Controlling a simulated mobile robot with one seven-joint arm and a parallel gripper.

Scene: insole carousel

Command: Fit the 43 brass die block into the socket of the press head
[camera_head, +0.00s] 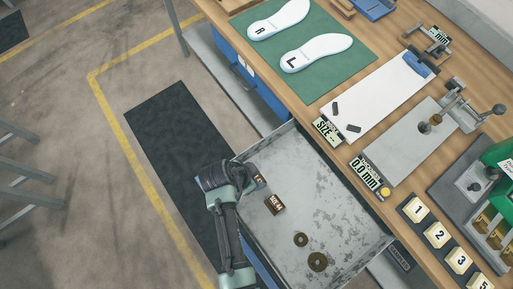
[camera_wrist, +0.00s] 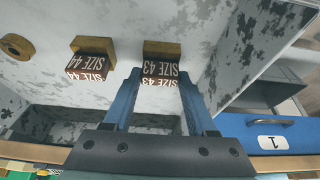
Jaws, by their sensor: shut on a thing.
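The 43 brass die block (camera_wrist: 162,50) has a dark face reading "SIZE 43" and is between the blue fingers of my gripper (camera_wrist: 160,82) in the wrist view. In the head view my gripper (camera_head: 250,180) is over the left side of the open drawer, with the 43 block (camera_head: 259,182) partly showing at its tips. My gripper is shut on this block. Whether the block is clear of the drawer floor I cannot tell. I cannot make out the press head's socket with certainty; a green machine (camera_head: 499,157) is cut off at the right edge.
A similar SIZE 44 block (camera_head: 275,203) lies close beside in the drawer (camera_head: 343,213), also in the wrist view (camera_wrist: 91,62). Brass discs (camera_head: 318,262) lie nearer its front. The wooden bench (camera_head: 398,183) carries insoles, gauges and numbered tiles. Drawer walls surround my gripper.

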